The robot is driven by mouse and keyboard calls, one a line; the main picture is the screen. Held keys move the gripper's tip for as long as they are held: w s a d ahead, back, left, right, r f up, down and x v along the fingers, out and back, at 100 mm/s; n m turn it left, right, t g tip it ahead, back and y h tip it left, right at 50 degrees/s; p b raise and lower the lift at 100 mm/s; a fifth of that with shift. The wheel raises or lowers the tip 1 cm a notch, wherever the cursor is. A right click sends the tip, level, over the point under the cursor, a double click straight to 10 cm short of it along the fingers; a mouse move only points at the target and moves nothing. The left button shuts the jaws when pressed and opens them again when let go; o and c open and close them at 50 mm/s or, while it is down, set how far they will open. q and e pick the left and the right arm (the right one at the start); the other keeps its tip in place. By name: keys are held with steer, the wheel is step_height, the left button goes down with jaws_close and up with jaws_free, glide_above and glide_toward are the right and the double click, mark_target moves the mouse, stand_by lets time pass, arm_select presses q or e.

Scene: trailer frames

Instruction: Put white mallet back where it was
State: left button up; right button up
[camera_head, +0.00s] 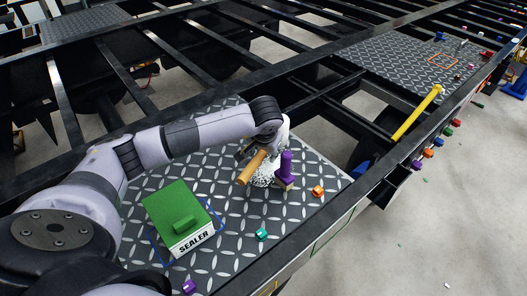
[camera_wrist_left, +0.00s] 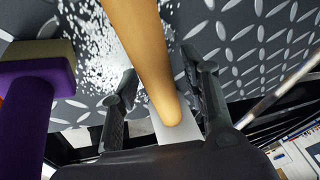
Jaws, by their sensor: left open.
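A tan wooden handle (camera_head: 251,168), which looks like the mallet's, shows under my left wrist in the head view. In the left wrist view the handle (camera_wrist_left: 150,50) runs from the top edge down between my fingers, its rounded end near the palm. My left gripper (camera_wrist_left: 160,78) is open, with one finger on each side of the handle. In the head view my left gripper (camera_head: 245,153) is partly hidden by the wrist. The mallet's white head cannot be made out clearly. White speckles cover the plate beneath the handle. My right gripper is not in view.
A purple-handled tool with a tan base (camera_head: 286,165) stands close to the right of the handle. A green-topped SEALER box (camera_head: 165,205) sits on the metal plate (camera_head: 225,245) within a blue outline. Orange (camera_head: 318,190) and teal (camera_head: 262,234) clips lie nearby. Open frame gaps lie beyond.

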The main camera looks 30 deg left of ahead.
arm_select(q)
steer(key=shift+r, duration=0.1)
steer(key=shift+r, duration=0.25)
steer(key=b+v, duration=0.1)
steer(key=v, duration=1)
steer(key=shift+s+r, duration=0.15)
steer(key=shift+r, duration=0.15)
steer(key=shift+d+f, duration=0.1)
